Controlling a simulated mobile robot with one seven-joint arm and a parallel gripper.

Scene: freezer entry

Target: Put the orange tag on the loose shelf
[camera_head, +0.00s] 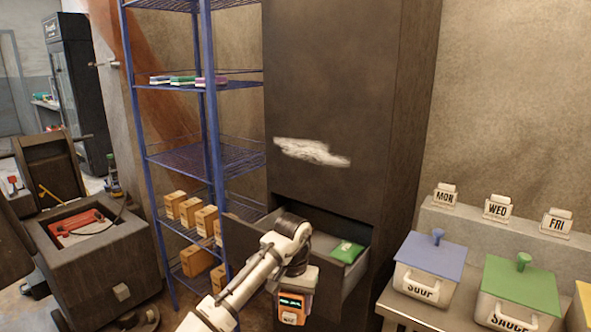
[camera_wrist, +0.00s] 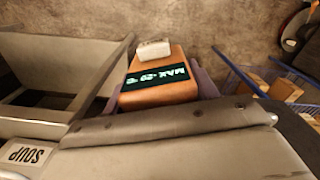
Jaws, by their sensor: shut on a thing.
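The orange tag (camera_head: 281,310) is an orange block with a dark display in green characters. In the wrist view the tag (camera_wrist: 178,91) shows upside-down text reading MAX -20 °C and a pale piece (camera_wrist: 152,49) at its far end. My gripper (camera_head: 296,282) is shut on the tag, holding it in front of the open drawer. In the wrist view, purplish fingers show on both sides of the tag. The blue wire rack has several shelves, including a bare middle shelf (camera_head: 200,158); I cannot tell which shelf is loose.
The open drawer (camera_head: 354,278) of the dark cabinet (camera_head: 335,90) holds a green packet (camera_head: 347,252). Orange boxes (camera_head: 190,211) fill lower rack levels; coloured items (camera_head: 183,80) lie on an upper shelf. Lidded SOUP (camera_head: 425,272) and SAUCE (camera_head: 515,297) containers stand at right.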

